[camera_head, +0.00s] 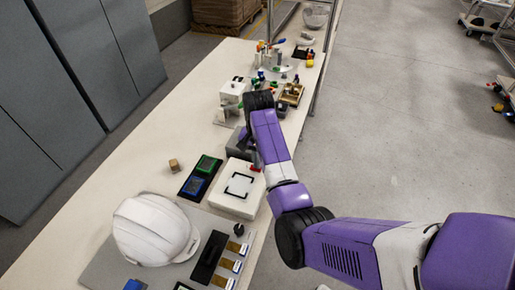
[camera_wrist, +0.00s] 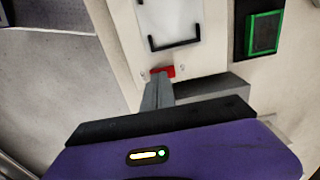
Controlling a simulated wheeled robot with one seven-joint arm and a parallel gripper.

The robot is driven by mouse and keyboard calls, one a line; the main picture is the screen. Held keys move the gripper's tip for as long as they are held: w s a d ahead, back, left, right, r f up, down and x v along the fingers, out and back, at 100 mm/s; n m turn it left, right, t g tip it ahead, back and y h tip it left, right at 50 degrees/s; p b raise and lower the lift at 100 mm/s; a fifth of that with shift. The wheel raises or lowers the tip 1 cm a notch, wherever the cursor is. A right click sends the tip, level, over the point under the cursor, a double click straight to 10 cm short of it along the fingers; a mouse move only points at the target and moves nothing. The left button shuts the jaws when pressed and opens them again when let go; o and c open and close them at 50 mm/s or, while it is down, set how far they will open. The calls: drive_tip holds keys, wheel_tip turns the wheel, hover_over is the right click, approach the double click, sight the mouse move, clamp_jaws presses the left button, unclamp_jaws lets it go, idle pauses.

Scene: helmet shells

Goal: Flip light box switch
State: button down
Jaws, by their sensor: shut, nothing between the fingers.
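The light box is a white box (camera_head: 239,188) with black corner marks on its top, near the table's right edge. In the wrist view the side of the light box (camera_wrist: 138,62) shows a small red switch (camera_wrist: 165,71) between two small screws. My gripper (camera_wrist: 158,79) is shut and empty, and its fingertips are right at the red switch, overlapping its lower left part. I cannot tell whether they press on it.
A white helmet shell (camera_head: 155,229) stands on a grey board in front. Green-framed (camera_head: 209,163) and blue-framed (camera_head: 194,187) trays and a wooden cube (camera_head: 174,165) lie left of the box. A white box (camera_head: 233,90) and small parts stand farther back.

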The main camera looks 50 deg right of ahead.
wheel_tip(320, 180, up, 14)
drive_tip(key=p, duration=0.2)
drive_tip(key=shift+f, duration=0.25)
drive_tip(key=shift+s, duration=0.1)
idle(0.4)
